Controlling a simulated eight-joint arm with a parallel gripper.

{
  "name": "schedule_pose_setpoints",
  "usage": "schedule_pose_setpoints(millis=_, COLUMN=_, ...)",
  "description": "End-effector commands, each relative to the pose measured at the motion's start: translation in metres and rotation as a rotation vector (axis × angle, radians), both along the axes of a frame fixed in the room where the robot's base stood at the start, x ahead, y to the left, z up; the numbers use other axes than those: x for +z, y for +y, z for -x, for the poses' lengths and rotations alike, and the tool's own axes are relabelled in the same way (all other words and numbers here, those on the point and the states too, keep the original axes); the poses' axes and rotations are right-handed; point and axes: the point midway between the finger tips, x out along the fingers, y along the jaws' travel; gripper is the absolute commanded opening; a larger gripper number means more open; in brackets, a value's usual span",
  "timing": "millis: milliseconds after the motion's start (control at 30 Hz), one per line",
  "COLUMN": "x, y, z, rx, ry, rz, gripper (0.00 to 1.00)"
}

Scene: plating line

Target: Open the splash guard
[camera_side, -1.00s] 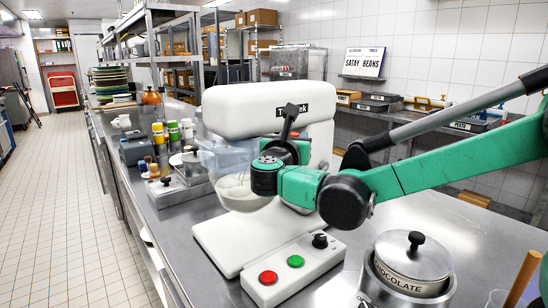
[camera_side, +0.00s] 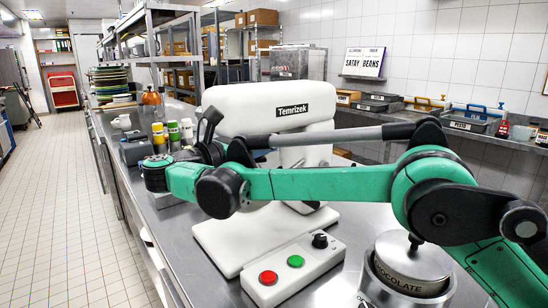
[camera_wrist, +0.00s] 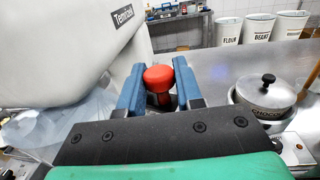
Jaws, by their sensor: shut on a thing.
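The white mixer (camera_side: 260,105) labelled Temrizek stands on the steel counter; its head (camera_wrist: 60,50) fills the upper left of the wrist view. The clear splash guard (camera_wrist: 85,115) shows below the head at the left of the wrist view. In the side view my arm hides most of the guard and bowl area. My gripper (camera_wrist: 159,68) has its two blue fingers on either side of a red round knob (camera_wrist: 158,76) on a short stem, and is shut on it. The wrist view does not show where the stem joins the guard.
A control box (camera_side: 293,270) with red and green buttons lies in front of the mixer. A lidded chocolate pot (camera_side: 412,262) stands at the right. Flour and beans bins (camera_wrist: 257,28) stand farther back. Spice bottles (camera_side: 173,132) stand left of the mixer.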

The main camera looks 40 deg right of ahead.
Motion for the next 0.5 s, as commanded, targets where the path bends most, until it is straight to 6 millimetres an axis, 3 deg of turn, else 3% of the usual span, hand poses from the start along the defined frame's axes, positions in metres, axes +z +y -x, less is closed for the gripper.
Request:
schedule_pose_setpoints(millis=333, x=0.0009, y=-0.0002, z=-0.0002, rx=-0.003, ry=-0.001, rz=0.003, gripper=0.0)
schedule_pose_setpoints(millis=367, x=0.0009, y=-0.0002, z=-0.0002, rx=-0.002, ry=-0.001, rz=0.003, gripper=0.33)
schedule_pose_setpoints(millis=467, x=0.0008, y=-0.0002, z=-0.0003, rx=-0.002, ry=-0.001, rz=0.002, gripper=0.6)
schedule_pose_setpoints(millis=500, x=0.0007, y=-0.0002, z=-0.0003, rx=-0.002, ry=-0.001, rz=0.002, gripper=0.6)
